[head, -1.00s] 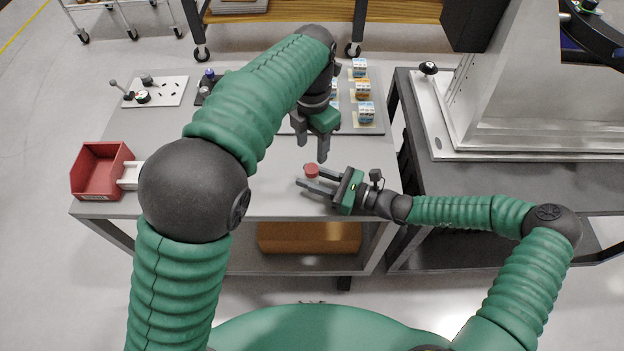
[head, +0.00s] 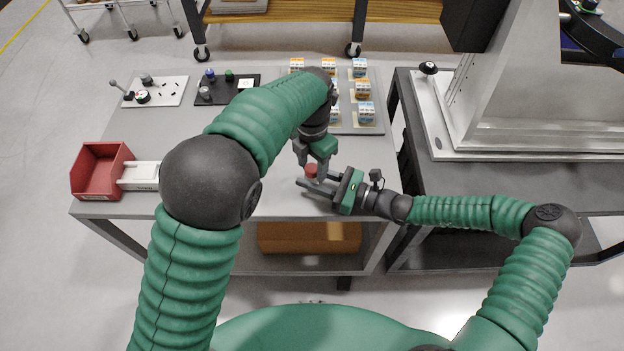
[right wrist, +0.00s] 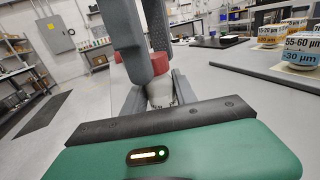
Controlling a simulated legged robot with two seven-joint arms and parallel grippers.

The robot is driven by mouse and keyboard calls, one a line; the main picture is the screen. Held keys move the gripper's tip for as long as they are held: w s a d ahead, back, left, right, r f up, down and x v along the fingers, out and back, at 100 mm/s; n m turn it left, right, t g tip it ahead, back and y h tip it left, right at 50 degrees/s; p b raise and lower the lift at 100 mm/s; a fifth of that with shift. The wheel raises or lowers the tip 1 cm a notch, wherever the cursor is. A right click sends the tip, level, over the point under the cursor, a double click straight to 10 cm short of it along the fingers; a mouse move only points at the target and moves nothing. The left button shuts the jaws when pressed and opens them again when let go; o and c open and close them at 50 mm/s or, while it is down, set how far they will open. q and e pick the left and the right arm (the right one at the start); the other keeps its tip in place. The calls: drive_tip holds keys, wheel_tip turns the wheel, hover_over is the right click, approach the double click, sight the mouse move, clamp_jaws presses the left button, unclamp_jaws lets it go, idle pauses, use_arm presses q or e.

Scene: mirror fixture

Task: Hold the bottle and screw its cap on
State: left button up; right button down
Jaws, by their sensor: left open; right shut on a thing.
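The red cap (head: 311,170) sits at the top of the bottle; it also shows in the right wrist view (right wrist: 160,64). I cannot tell how far it is threaded. The pale bottle (right wrist: 160,94) stands upright between the fingers of my right gripper (right wrist: 159,100), which is shut on it just above the table. My right gripper (head: 313,181) comes in from the right in the head view. My left gripper (head: 312,168) points down from above, open, with its fingers on either side of the cap. Whether they touch it is unclear. Most of the bottle is hidden in the head view.
A red bin (head: 100,172) and a white tray (head: 138,176) sit at the table's left. Behind are a white board (head: 160,91), a black board (head: 222,99) and a grey tray (head: 345,127) with several small boxes.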

use_arm(q)
clamp_jaws()
idle(0.3)
